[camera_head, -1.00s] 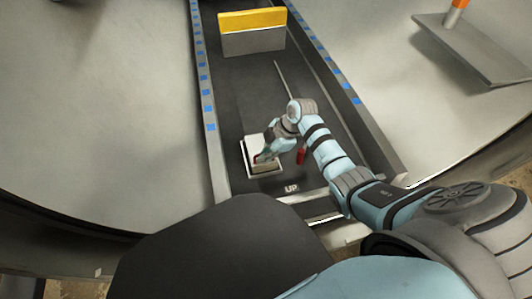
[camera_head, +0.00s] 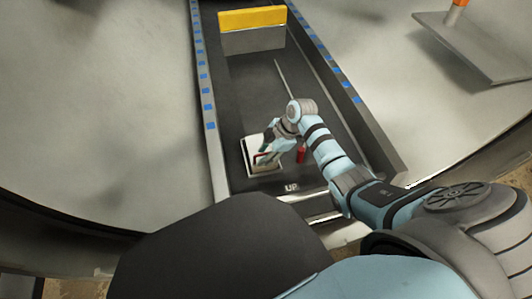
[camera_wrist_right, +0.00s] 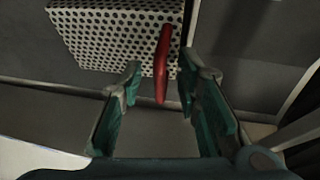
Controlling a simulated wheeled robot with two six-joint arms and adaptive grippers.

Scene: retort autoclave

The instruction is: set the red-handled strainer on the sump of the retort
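The strainer (camera_head: 250,148) is a pale box with a red handle (camera_head: 260,157). It sits low on the dark channel floor of the retort, near the end marked "UP". In the right wrist view its perforated top (camera_wrist_right: 110,32) and red handle (camera_wrist_right: 162,60) show. My right gripper (camera_head: 267,153) is just above the strainer. In the wrist view the right gripper (camera_wrist_right: 158,84) is open, with its fingers apart on either side of the handle and a gap to each. The sump under the strainer is mostly hidden, so its exact seating cannot be told. My left gripper is out of view.
A thin rod (camera_head: 285,80) lies farther up the channel. A yellow-topped grey block (camera_head: 252,32) closes the far end. Raised side rails with blue marks (camera_head: 210,126) bound the channel.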

